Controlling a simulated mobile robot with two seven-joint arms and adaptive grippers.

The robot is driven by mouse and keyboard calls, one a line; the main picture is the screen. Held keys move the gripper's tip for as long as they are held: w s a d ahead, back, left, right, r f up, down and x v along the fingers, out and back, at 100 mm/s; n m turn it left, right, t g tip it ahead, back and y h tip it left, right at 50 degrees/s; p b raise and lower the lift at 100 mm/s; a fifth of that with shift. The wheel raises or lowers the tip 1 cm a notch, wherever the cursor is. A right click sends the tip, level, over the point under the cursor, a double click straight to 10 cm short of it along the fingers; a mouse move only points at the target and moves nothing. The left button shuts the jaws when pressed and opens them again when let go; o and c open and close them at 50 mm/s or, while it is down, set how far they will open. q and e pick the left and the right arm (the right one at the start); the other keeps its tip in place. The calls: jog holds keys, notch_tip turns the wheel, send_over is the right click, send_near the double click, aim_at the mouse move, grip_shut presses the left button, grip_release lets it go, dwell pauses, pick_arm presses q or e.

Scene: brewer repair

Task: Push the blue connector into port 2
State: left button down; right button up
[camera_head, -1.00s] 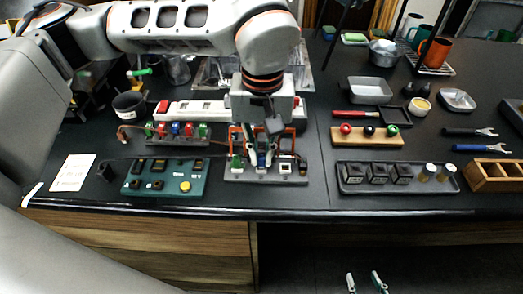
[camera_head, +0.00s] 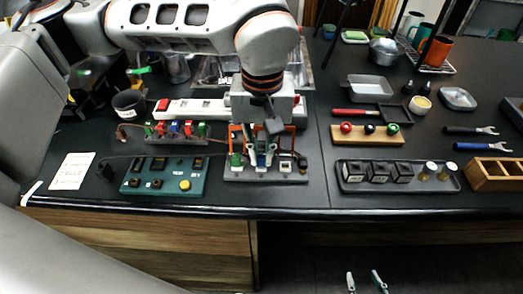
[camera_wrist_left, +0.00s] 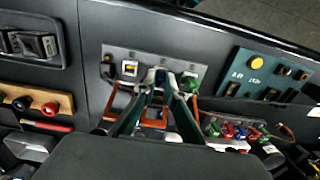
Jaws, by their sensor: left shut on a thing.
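The grey port block (camera_head: 265,178) lies near the table's front edge. A green connector (camera_head: 236,160) stands in its left part, and it shows in the left wrist view (camera_wrist_left: 190,82). My left gripper (camera_wrist_left: 160,92) points down at the middle of the block and is shut on the blue connector (camera_wrist_left: 161,76). The connector is at the middle port, but the fingers hide how deep it sits. A white-framed port (camera_wrist_left: 129,68) beside it is empty. My right gripper (camera_head: 366,282) shows only as two separated fingertips, low in front of the table, with nothing between them.
A dark green panel (camera_head: 212,180) with a yellow button lies left of the block. Behind stand a rack of coloured connectors (camera_head: 160,138) and a white power strip (camera_head: 190,108). Orange brackets (camera_head: 289,138) flank the gripper. A black tray (camera_head: 400,186) lies to the right.

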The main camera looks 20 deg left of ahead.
pick_arm(q)
jog(key=c, duration=2)
grip_release()
jog(key=shift+r, duration=0.1)
notch_tip(320, 180, up, 12)
jog(key=shift+f, duration=0.1)
